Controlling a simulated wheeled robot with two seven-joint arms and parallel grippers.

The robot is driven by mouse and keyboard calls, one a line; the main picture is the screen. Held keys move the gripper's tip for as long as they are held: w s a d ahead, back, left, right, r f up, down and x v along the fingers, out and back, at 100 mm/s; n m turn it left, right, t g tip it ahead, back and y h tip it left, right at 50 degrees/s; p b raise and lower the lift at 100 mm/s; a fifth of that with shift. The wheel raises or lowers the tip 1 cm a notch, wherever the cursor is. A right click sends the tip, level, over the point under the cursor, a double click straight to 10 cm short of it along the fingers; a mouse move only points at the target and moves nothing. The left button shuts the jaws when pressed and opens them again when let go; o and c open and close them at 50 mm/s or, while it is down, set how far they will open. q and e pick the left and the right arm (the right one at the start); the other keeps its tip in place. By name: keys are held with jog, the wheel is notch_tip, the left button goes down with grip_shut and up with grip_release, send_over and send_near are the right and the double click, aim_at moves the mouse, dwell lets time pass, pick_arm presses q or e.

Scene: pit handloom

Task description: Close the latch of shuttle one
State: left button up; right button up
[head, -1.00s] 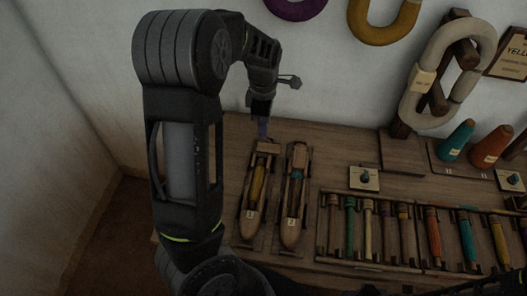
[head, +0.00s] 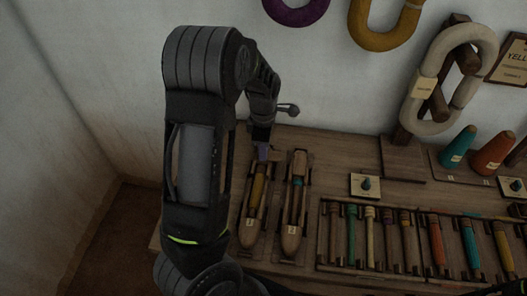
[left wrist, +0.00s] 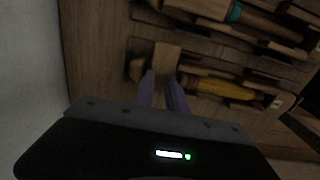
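Shuttle one, as I take it, is the left wooden shuttle (head: 250,212) with a yellow bobbin; its small label is hard to read. In the left wrist view its yellow bobbin (left wrist: 222,88) lies right of my fingers. A pale wooden block (left wrist: 166,58), seemingly the latch, is at its far end. My left gripper (head: 262,151) is low over that end, its two purple fingers (left wrist: 161,76) a little apart with wood visible between them. I cannot tell if they touch the block. The latch's position is unclear. My right gripper is not in view.
A second shuttle (head: 292,215) with a teal bobbin lies close to the right. Farther right are a rack of several bobbins (head: 370,268), a small square plate with a knob (head: 365,186) and thread cones (head: 458,147). The wall (head: 330,90) is close behind.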

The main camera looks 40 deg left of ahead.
pick_arm(q)
jog(key=shift+f, duration=0.4)
jog(key=shift+c, duration=0.5)
grip_shut()
